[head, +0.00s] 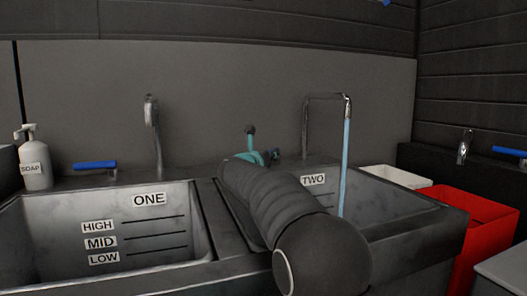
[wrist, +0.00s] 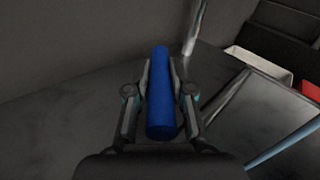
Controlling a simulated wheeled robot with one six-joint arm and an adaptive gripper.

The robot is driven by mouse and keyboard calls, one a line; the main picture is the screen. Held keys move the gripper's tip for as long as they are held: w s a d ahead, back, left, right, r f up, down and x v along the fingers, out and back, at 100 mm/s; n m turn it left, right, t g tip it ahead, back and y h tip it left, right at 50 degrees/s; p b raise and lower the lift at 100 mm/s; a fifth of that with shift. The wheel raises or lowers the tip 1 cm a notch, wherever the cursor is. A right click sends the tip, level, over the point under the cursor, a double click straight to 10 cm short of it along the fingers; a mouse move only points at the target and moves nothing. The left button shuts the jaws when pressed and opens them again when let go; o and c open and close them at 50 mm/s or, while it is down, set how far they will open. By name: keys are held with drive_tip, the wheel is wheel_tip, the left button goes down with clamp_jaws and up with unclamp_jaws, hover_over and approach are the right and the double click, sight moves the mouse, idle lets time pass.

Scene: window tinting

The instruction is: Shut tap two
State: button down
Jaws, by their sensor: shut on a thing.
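Tap two's tall square-bent spout (head: 325,97) rises behind the sink marked TWO (head: 313,179). A blue stream of water (head: 345,160) runs from its end down into that sink, and the stream also shows at the lower right of the wrist view (wrist: 285,149). My gripper (wrist: 161,78) is shut on a blue lever handle (wrist: 161,110), with one finger on each side. In the head view, my gripper (head: 257,156) is at the back ledge left of the spout, and my arm hides the handle there.
Sink one (head: 110,235), with HIGH, MID and LOW labels, lies to the left, with its own spout (head: 154,130) and blue lever (head: 95,165). A soap bottle (head: 35,165) stands at far left. A white bin (head: 397,176) and a red bin (head: 480,225) are at right.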

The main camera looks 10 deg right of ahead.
drive_tip(key=shift+a+r, duration=0.1)
drive_tip(key=shift+a, duration=0.05)
drive_tip(key=c, duration=1)
unclamp_jaws()
drive_tip(key=v, duration=1.2)
